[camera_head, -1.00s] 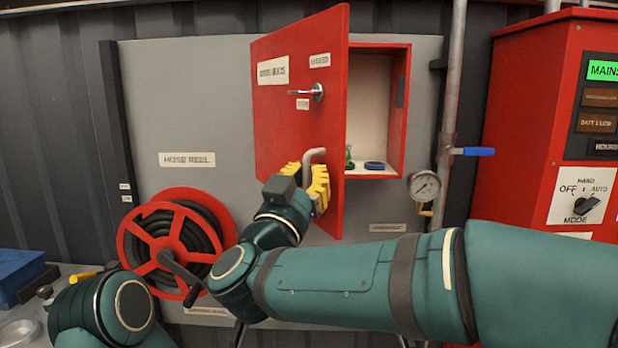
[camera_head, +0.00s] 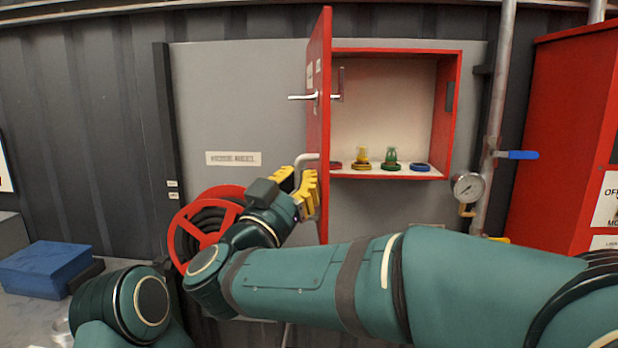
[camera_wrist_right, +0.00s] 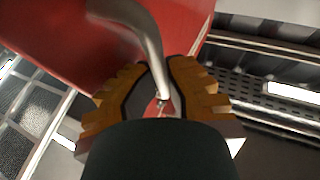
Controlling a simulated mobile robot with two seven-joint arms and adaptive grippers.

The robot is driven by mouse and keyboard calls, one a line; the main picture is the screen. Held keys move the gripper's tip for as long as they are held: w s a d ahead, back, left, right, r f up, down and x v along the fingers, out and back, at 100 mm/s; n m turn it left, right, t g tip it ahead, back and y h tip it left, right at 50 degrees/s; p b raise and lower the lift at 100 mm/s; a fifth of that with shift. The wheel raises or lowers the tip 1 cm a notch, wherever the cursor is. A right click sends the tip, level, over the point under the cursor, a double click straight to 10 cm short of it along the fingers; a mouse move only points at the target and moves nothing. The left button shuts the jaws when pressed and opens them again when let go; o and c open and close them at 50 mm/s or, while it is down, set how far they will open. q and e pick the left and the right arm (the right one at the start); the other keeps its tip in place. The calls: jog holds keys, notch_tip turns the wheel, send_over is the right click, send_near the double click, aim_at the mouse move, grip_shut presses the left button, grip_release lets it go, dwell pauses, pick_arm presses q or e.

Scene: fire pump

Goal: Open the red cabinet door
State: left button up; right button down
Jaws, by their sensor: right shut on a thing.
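The red cabinet door (camera_head: 318,120) stands wide open, seen nearly edge-on in the head view. A silver lever (camera_head: 304,97) sticks out of its upper part. My right gripper (camera_head: 307,180) is shut on the grey bent handle (camera_head: 305,162) low on the door. In the right wrist view the handle (camera_wrist_right: 152,50) runs between the yellow fingers (camera_wrist_right: 160,92), with the red door (camera_wrist_right: 70,60) behind it. The cabinet (camera_head: 453,110) shows its pale inside, with small yellow (camera_head: 362,158), green (camera_head: 390,158), blue (camera_head: 420,167) and red items on its floor. My left gripper is not in view.
A red hose reel (camera_head: 205,225) is on the wall behind my right gripper. A pipe with a gauge (camera_head: 467,187) and a blue lever (camera_head: 517,155) stands right of the cabinet. A larger red cabinet (camera_head: 560,130) is farther right. A blue box (camera_head: 38,268) sits at lower left.

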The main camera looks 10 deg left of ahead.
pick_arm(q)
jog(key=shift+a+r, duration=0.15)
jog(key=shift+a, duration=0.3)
pick_arm(e)
jog(key=shift+a+m+h, duration=0.3)
jog(key=shift+a+h, duration=0.3)
jog(key=shift+a, duration=0.3)
jog(key=shift+g, duration=0.3)
jog(key=c, duration=1.1)
grip_release()
jog(key=shift+o, duration=0.4)
jog(key=shift+w+f, duration=0.1)
jog(key=shift+w, duration=0.05)
